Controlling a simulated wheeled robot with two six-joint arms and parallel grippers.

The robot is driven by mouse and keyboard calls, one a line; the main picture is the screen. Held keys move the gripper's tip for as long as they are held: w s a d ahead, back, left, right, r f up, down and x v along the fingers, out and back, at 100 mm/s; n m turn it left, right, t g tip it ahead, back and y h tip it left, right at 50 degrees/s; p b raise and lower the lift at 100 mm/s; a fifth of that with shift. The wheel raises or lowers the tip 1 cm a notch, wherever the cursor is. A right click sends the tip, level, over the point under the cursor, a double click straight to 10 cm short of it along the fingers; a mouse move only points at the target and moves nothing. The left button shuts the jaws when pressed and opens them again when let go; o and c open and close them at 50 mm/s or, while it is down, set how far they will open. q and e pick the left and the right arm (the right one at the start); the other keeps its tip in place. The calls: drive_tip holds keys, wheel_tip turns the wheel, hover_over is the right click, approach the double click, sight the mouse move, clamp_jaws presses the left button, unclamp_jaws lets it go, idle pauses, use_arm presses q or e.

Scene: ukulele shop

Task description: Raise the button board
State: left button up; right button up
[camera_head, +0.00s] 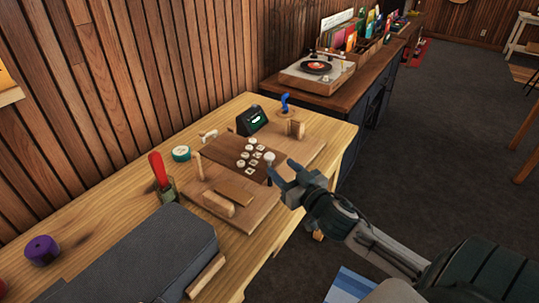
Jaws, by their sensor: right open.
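The button board (256,207) is a brown wooden board lying on the light wooden workbench. A cluster of several pale round buttons (246,157) is on its darker middle, and a white-topped knob stands near its right edge. One wooden block handle (218,203) is at its near end and another (296,128) at its far end. My right gripper (279,174) is open and empty at the board's right side, its fingers beside the white-topped knob; I cannot tell whether they touch the board. My left gripper is not in view.
The workbench (90,215) also holds a dark grey case (150,257), a red-handled tool (158,170) in a holder, a green tape roll (181,153), a purple roll (42,250) and a small screen device (252,120). A turntable (316,72) stands on the cabinet behind.

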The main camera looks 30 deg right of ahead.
sight(273, 159)
drive_tip(key=w+p, duration=0.1)
drive_tip(key=w, duration=0.4)
drive_tip(key=shift+w+r, duration=0.1)
drive_tip(key=shift+w, duration=0.15)
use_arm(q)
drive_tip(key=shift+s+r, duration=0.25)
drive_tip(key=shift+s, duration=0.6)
use_arm(e)
drive_tip(key=shift+w, duration=0.8)
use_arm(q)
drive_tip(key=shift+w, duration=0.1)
use_arm(e)
clamp_jaws()
